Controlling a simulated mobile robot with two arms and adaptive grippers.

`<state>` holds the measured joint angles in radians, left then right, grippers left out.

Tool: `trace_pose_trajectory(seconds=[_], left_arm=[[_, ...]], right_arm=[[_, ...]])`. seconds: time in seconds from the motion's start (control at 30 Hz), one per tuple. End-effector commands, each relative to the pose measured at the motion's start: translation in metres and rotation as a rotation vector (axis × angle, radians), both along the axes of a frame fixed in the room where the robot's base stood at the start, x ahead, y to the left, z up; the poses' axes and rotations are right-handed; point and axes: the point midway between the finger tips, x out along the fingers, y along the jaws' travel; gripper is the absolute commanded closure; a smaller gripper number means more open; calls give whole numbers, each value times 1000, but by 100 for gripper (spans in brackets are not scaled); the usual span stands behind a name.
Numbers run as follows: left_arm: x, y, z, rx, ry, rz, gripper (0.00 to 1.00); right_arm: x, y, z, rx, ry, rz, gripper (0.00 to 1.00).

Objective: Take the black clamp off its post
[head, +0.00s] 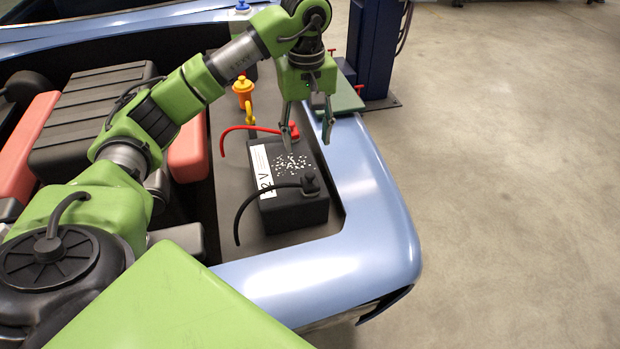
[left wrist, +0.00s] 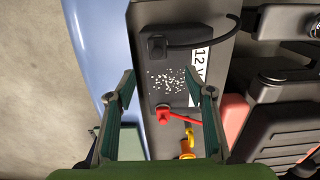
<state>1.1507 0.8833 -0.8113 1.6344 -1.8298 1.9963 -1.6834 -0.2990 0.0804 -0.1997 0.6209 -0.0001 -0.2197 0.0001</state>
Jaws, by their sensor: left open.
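The black clamp (head: 310,181) sits on the post at the near right corner of the battery (head: 299,210), and its black cable curves off to the left. In the left wrist view the black clamp (left wrist: 157,47) is near the top, beyond my fingertips. My left gripper (head: 308,134) is open above the far end of the battery, apart from the black clamp. In its wrist view the open fingers (left wrist: 160,82) have nothing between them but the battery top further below. The post under the clamp is hidden. My right gripper is not in view.
A red clamp (head: 293,129) with a red cable sits at the battery's far end, close below my left gripper. A yellow-orange cap (head: 243,88) stands behind it. The blue body edge (head: 380,215) borders the bay. A green tray (head: 347,97) and blue column (head: 374,50) stand beyond.

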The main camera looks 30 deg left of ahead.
Motion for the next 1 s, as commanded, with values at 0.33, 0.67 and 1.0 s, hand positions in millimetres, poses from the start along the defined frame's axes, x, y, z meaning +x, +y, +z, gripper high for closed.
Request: trace_pose_trajectory(seconds=[0.33, 0.67, 1.0], left_arm=[[-2, 1, -62, 4, 9, 0, 51], [1, -2, -90, 2, 7, -2, 51], [4, -3, -132, 2, 4, 0, 51]], right_arm=[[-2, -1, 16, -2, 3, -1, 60], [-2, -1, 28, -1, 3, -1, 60], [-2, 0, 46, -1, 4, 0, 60]])
